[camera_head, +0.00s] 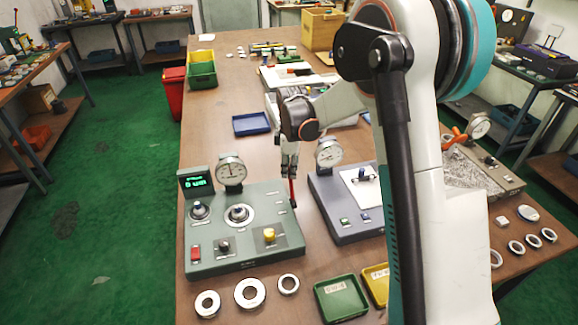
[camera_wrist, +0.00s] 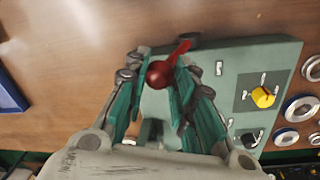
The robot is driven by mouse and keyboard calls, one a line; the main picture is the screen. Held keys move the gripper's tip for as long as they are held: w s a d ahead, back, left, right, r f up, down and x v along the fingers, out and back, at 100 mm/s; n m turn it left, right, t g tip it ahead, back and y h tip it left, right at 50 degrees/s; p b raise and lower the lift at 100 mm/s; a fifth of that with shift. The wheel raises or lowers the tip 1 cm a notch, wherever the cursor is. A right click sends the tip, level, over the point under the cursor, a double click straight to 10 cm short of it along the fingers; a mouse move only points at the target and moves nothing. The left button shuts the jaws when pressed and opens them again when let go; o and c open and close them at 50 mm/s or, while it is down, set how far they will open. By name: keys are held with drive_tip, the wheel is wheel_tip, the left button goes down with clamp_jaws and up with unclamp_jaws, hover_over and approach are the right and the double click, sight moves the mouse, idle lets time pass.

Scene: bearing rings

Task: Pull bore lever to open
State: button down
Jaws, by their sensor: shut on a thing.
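The green bore gauge station (camera_head: 245,235) stands on the wooden table, with a dial, a small green-lit display and several knobs on top. The bore lever (camera_head: 292,190) is a thin red lever at its right edge. In the wrist view the lever (camera_wrist: 160,74) shows its round red knob between my fingers and a red shaft running up and right. My gripper (camera_head: 289,172) is shut on the lever, and it also shows in the wrist view (camera_wrist: 160,80), with a finger on each side of the knob. The lower part of the lever is partly hidden.
A second grey station (camera_head: 345,205) with a dial stands close to the right. Metal rings (camera_head: 250,293) and a green tray (camera_head: 341,298) lie in front. A blue tray (camera_head: 251,124) lies behind. The table left of the blue tray is clear.

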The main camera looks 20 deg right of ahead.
drive_tip(key=shift+s+r+t, duration=0.1)
drive_tip(key=shift+s+t, duration=0.3)
drive_tip(key=shift+s, duration=0.15)
drive_tip(key=s+f+t+b, duration=0.1)
drive_tip(key=s+t+b, duration=0.3)
drive_tip(key=s, duration=0.5)
drive_tip(key=shift+s+f+t, duration=0.25)
drive_tip(key=shift+s+t, duration=0.1)
drive_tip(key=shift+t, duration=0.35)
drive_tip(key=shift+s+f, duration=0.1)
drive_tip(key=c, duration=1.3)
unclamp_jaws()
drive_tip(key=shift+v, duration=6.1)
